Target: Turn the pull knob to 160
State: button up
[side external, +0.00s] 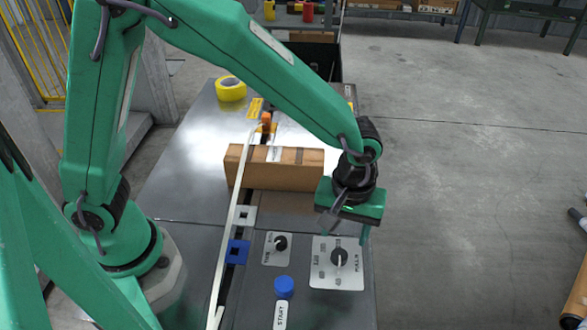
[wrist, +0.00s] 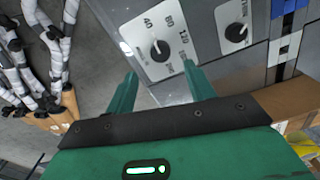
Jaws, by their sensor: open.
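The pull knob (side external: 339,257) is a round black dial on a light grey plate marked PULLS, at the front right of the bench. In the wrist view the knob (wrist: 160,50) has the numbers 40, 80 and 120 around it, and a further number is partly hidden by a finger. A small white mark on the knob seems to point toward 40, but it is too small to be sure. My gripper (side external: 345,230) is open and empty, above the far side of the plate. In the wrist view my gripper's fingertips (wrist: 162,78) stand apart, short of the knob.
A second dial (side external: 281,243) is on a smaller plate to the left, with a blue button (side external: 284,286) and START label below it. A cardboard box (side external: 275,168) lies behind my gripper. Yellow tape (side external: 230,89) sits farther back.

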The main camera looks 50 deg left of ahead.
aim_at(340, 254)
jog(key=shift+f, duration=3.7)
jog(key=shift+c, duration=0.2)
jog(key=c, duration=0.9)
